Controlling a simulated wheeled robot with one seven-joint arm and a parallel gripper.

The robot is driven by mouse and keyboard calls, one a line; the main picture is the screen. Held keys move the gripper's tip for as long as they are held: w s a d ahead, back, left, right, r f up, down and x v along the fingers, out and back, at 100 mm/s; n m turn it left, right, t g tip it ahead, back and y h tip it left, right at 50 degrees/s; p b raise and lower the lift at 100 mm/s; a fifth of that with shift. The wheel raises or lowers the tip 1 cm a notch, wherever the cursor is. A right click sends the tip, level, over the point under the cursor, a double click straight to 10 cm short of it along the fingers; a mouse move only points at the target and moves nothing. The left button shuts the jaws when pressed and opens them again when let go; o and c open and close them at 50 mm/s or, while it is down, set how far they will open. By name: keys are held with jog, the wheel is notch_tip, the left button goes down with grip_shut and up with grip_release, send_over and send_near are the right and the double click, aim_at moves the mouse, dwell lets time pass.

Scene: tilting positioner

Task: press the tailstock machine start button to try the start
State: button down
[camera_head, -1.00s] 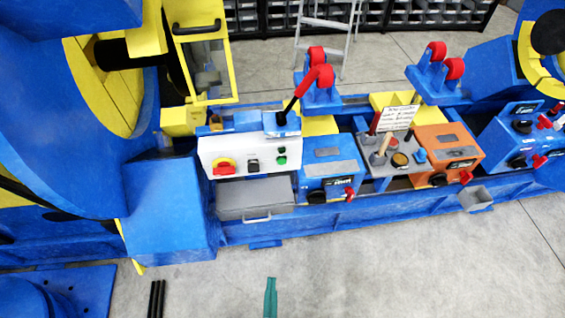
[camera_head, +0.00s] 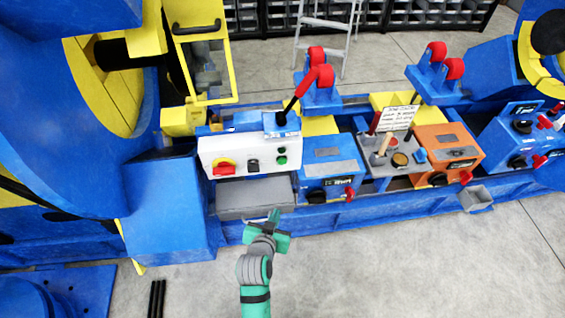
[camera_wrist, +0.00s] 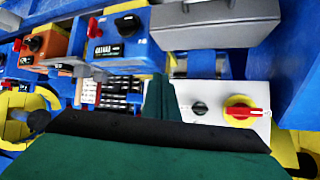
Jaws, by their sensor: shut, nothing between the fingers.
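A white control panel (camera_head: 248,157) has two green buttons (camera_head: 282,155), one above the other, at its right end. A black selector (camera_head: 253,165) and a red switch on yellow (camera_head: 224,167) are to their left. I cannot read which button belongs to the tailstock machine. My gripper (camera_head: 273,216) is shut and empty, in front of and below the panel, apart from it in the head view. In the wrist view my gripper fingers (camera_wrist: 158,95) stand in front of the white panel (camera_wrist: 215,118), seen upside down. The green buttons are not visible there, perhaps behind the fingers.
A grey drawer (camera_head: 256,196) with a handle lies below the panel. A red lever (camera_head: 305,88) rises behind it.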

aim_at(282, 162)
jog(key=w+d+r+m+g+h, duration=0.1)
jog(key=w+d+r, duration=0.2)
jog(key=w, duration=0.3)
jog(key=shift+w+d+r+h, duration=0.15)
jog(key=shift+d+r+h, duration=0.1)
jog(key=shift+r+h, duration=0.2)
jog(key=shift+w, duration=0.1)
jog(key=w+a, duration=0.1)
jog(key=w, duration=0.7)
jog(key=shift+w+a, duration=0.15)
jog(key=shift+w, duration=0.15)
jog(key=shift+w, duration=0.1)
dwell(1.6)
jog(key=shift+w+a, duration=0.1)
jog(key=shift+w, duration=0.2)
jog(key=shift+w, duration=0.15)
dwell(0.4)
